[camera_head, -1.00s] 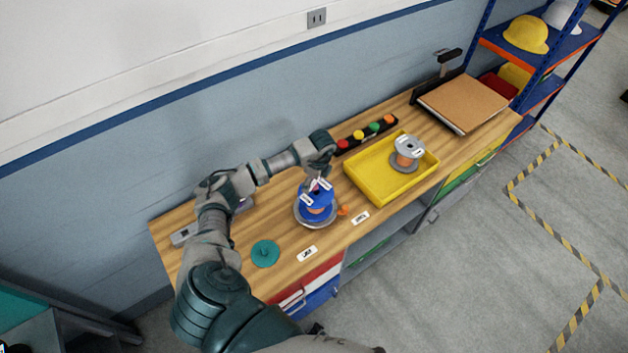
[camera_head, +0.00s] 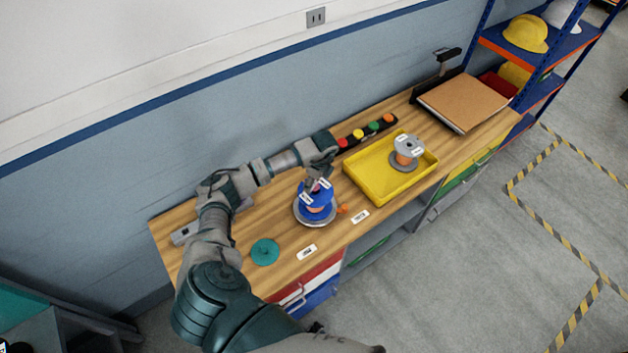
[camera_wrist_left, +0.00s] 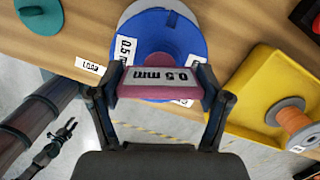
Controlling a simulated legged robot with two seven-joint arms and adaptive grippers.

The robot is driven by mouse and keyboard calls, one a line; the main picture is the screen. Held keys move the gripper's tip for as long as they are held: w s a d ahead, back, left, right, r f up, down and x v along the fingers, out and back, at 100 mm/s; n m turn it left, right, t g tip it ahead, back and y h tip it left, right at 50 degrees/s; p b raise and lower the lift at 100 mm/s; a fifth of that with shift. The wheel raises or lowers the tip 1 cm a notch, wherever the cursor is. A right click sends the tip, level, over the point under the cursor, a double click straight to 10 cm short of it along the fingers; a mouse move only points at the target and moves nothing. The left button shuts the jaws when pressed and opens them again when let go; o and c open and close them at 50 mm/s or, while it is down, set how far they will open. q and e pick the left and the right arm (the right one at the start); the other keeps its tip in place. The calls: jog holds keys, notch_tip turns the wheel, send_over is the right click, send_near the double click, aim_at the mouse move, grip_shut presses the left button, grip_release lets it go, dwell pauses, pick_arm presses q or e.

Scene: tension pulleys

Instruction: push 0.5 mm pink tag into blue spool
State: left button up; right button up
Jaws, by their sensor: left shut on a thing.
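The blue spool (camera_head: 318,209) stands on a round grey base near the middle of the bench. It also shows in the left wrist view (camera_wrist_left: 158,36), with white "0.5 mm" labels on it. My left gripper (camera_wrist_left: 161,82) is shut on the pink tag (camera_wrist_left: 135,90), which has a white "0.5 mm" label facing the camera. In the head view, my left gripper (camera_head: 315,184) is over the spool and hides most of the tag. The tag overlaps the spool's near side in the wrist view; I cannot tell whether they touch. A small part of my right gripper (camera_head: 316,328) shows below the bench.
A yellow tray (camera_head: 375,184) with a grey-flanged orange spool (camera_head: 407,150) stands right of the blue spool. A teal disc (camera_head: 265,252) lies to the left. White label cards (camera_head: 307,251) lie along the front edge. A strip of coloured buttons (camera_head: 358,134) is behind.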

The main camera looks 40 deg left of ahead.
pick_arm(q)
jog(key=shift+d, duration=0.2)
jog(key=shift+d+r, duration=0.15)
jog(key=shift+d, duration=0.05)
jog(key=shift+d+r, duration=0.1)
jog(key=shift+d, duration=0.4)
jog(key=shift+a, duration=0.25)
jog(key=shift+a+f, duration=0.2)
jog(key=shift+a, duration=0.4)
jog(key=shift+a+f, duration=0.1)
jog(key=shift+a, duration=0.3)
jog(key=shift+d, duration=0.2)
jog(key=shift+d+b, duration=0.3)
jog(key=shift+d, duration=0.15)
jog(key=shift+d+f, duration=0.1)
jog(key=shift+f, duration=0.35)
jog(key=shift+f+b, duration=0.45)
jog(key=shift+f, duration=0.05)
jog(key=shift+d, duration=0.1)
pick_arm(e)
jog(key=shift+d+f, duration=0.3)
jog(key=shift+f, duration=0.55)
